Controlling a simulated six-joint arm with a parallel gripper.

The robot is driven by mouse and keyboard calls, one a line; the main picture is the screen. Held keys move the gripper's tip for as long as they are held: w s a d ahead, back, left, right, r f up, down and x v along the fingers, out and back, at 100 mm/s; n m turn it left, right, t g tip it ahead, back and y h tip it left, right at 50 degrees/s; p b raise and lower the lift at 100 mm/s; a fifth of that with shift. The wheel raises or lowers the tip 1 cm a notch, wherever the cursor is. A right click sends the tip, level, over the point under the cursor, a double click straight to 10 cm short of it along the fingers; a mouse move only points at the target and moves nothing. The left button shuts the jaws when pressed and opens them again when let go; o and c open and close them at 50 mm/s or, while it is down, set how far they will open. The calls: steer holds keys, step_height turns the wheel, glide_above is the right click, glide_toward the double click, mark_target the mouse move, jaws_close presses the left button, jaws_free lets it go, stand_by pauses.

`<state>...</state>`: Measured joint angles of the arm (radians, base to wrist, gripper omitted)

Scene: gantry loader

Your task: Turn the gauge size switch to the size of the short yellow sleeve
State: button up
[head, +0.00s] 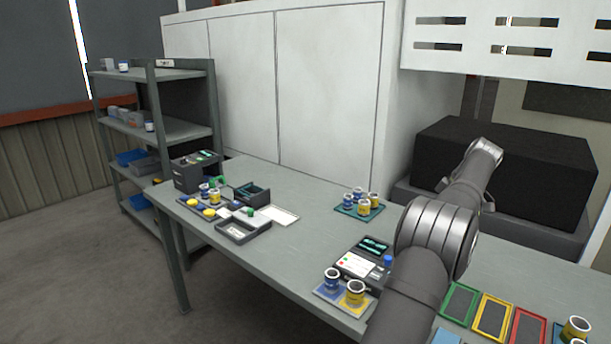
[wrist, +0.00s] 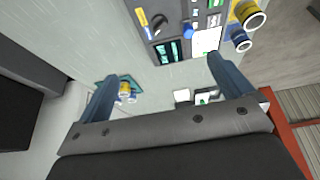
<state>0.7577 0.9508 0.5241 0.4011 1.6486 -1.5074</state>
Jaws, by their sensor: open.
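The gauge unit (head: 362,262) is a dark box with a lit teal display and a white panel, on the table. In the wrist view it lies upside down at the top (wrist: 170,52). A black knob (wrist: 159,22) sits between a yellow and a blue mark; its setting is too small to tell. A blue knob (head: 388,261) stands nearby. A yellow sleeve (head: 355,294) and a blue sleeve (head: 332,282) stand beside the unit; I cannot tell which yellow sleeve is the short one. My gripper (wrist: 162,68) is open and empty, above the table and apart from the unit.
A teal tray (head: 342,210) with several blue and yellow sleeves stands farther back. Green (head: 458,305), yellow (head: 491,316) and red (head: 527,329) frames lie at right. Open bins (head: 243,230) and more sleeves occupy the left end. The table between is clear.

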steer(key=c, duration=0.7)
steer(key=shift+w+a+f, duration=0.1)
steer(key=shift+w+a, duration=0.1)
steer(key=shift+a, duration=0.1)
steer(key=shift+c, duration=0.4)
steer(key=w+a+n+g+h, duration=0.2)
steer(key=w+a+n+h, duration=0.15)
steer(key=a, duration=0.25)
steer(key=w+a+n+g+h, duration=0.2)
steer(key=w+a+n+h, duration=0.15)
steer(key=a, duration=0.25)
steer(key=shift+h, duration=0.4)
steer(key=x, duration=1.7)
steer(key=shift+s+f, duration=0.1)
steer(key=shift+s, duration=0.3)
steer(key=shift+c, duration=0.5)
steer(key=c, duration=0.9)
